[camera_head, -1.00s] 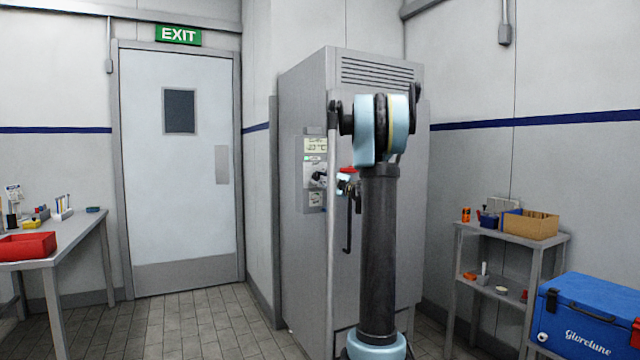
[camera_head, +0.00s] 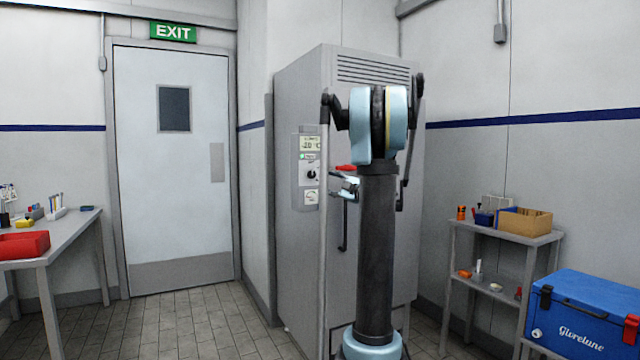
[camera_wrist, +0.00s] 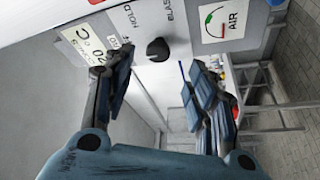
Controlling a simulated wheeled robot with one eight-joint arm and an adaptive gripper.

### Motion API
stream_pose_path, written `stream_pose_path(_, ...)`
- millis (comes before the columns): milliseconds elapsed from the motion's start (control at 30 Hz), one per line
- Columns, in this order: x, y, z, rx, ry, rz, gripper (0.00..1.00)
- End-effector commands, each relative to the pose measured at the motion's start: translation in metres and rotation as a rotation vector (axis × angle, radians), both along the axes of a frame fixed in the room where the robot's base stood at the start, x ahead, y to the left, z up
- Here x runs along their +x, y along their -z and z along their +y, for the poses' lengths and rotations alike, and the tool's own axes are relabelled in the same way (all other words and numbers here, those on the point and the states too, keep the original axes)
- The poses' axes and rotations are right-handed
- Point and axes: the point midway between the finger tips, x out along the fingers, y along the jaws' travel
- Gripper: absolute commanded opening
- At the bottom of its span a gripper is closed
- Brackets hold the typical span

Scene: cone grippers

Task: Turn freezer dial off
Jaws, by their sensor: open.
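The freezer's dial (camera_head: 311,173) is a round black knob on the pale control panel (camera_head: 297,186) on the freezer's left side. In the wrist view the dial (camera_wrist: 158,49) sits near the printed words HOLD and BLAST; its exact setting is unclear. My gripper (camera_wrist: 160,85) is open and empty, its two dark fingers apart below the dial in the picture and not touching it. In the head view my gripper (camera_head: 346,187) is right of the panel, partly hidden by my arm.
The grey freezer (camera_head: 296,260) has a tall door handle (camera_head: 344,225) near my gripper. A shelf (camera_head: 505,238) and a blue cooler (camera_head: 585,312) stand to the right. A table (camera_head: 65,243) with a red bin (camera_head: 22,246) is at left. The floor before the exit door is clear.

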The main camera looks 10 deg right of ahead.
Motion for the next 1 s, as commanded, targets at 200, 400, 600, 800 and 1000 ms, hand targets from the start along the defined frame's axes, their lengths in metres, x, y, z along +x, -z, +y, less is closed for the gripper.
stream_pose_path(200, -0.025, 0.007, -0.020, -0.001, 0.002, 0.000, 0.51)
stream_pose_path(400, -0.034, 0.009, -0.026, 0.000, -0.001, 0.000, 0.51)
stream_pose_path(600, -0.034, 0.009, -0.027, 0.000, -0.001, 0.000, 0.51)
stream_pose_path(800, -0.034, 0.006, -0.026, 0.008, 0.014, -0.003, 0.51)
stream_pose_path(1000, -0.040, -0.019, -0.031, 0.102, 0.172, -0.015, 0.51)
